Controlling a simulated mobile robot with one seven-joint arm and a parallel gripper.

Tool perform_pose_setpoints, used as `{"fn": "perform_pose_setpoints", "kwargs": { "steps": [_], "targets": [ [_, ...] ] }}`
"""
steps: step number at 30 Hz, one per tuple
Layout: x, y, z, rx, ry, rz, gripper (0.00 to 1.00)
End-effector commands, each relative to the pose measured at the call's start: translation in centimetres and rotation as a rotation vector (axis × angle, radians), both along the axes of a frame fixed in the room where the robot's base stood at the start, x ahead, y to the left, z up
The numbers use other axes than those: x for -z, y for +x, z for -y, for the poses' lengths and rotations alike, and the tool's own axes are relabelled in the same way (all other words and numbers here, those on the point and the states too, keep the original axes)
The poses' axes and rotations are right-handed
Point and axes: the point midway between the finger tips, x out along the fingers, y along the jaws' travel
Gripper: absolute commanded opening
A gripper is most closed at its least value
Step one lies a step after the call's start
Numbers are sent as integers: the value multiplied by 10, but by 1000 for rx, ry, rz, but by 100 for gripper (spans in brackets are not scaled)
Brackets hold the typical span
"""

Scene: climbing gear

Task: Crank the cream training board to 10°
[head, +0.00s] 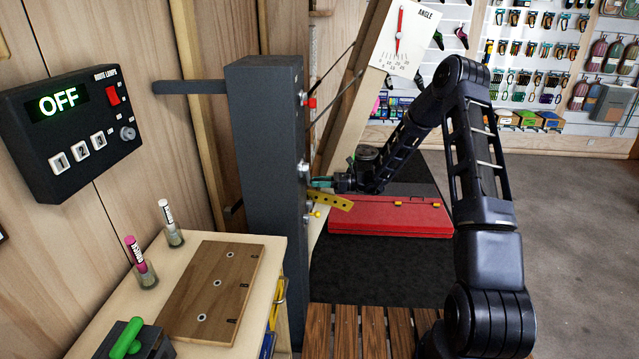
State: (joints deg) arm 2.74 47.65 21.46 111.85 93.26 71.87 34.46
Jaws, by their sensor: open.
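The cream training board (352,105) leans at a tilt behind the dark grey post (266,150). Its white angle card (408,42) carries a red needle (399,28) pointing almost straight down near the middle of the scale; the exact figure is too small to read. A curved yellow perforated strip (331,200) sticks out from the post's right side, near metal knobs. My gripper (322,183), with teal fingertips, is open just above this strip, close to the post. Whether it touches anything there is unclear. No crank handle can be clearly made out.
A red case (390,217) lies on the dark mat (375,270) behind my arm. A black control box (75,130) reading OFF hangs at left. A bench (95,325) with two markers and a wooden plate stands at front left. Grey floor (580,240) is clear at right.

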Motion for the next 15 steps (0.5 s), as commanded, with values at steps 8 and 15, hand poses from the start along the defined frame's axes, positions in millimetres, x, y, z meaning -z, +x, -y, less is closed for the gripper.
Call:
{"fn": "perform_pose_setpoints", "kwargs": {
  "steps": [8,15],
  "targets": [
    [0,0,0,0,0,0,40],
    [0,0,0,0,0,0,0]
  ]
}}
